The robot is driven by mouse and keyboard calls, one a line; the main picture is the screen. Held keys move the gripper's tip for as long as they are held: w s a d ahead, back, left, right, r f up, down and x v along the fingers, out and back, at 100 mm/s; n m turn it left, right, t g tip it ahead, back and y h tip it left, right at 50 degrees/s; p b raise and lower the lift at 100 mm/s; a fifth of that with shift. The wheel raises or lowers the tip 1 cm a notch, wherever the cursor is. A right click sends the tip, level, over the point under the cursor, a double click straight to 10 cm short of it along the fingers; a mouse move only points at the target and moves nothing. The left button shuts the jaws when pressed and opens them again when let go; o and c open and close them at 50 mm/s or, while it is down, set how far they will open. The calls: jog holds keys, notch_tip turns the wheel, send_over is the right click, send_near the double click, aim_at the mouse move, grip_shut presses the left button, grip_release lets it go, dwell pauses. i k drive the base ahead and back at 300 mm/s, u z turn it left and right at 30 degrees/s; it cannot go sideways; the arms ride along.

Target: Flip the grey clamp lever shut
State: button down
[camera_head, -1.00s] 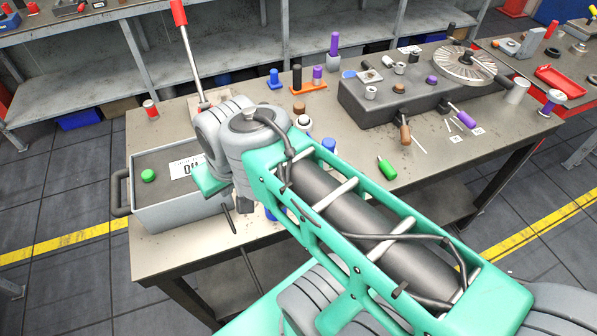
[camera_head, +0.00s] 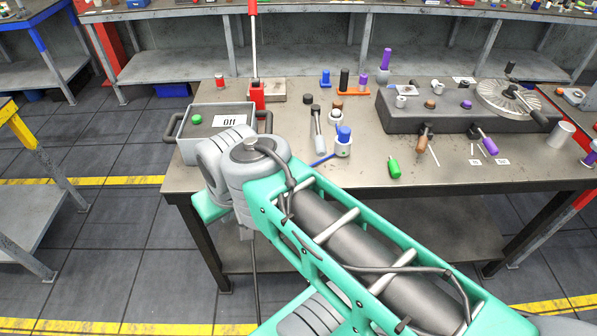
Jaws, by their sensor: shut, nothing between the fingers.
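A lever with a light grey handle (camera_head: 319,141) and a dark upper part lies on the near half of the workbench, left of the blue-topped white piece; it looks like the grey clamp lever. It points toward me and slopes slightly. I cannot tell from here whether its clamp is open or shut. My arm crosses the lower middle of the view, with its grey wrist joint left of the lever and nearer to me. My gripper is not visible; the arm's own links hide that region. Nothing of mine is seen touching the lever.
The floor at left is open.

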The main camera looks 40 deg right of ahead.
aim_at(320, 140)
jog(key=u, duration=0.25)
jog(key=k, duration=0.55)
jog(key=u, duration=0.75)
jog(key=i, duration=1.45)
jog(key=z, duration=0.95)
jog(key=i, duration=0.4)
jog(key=z, duration=0.4)
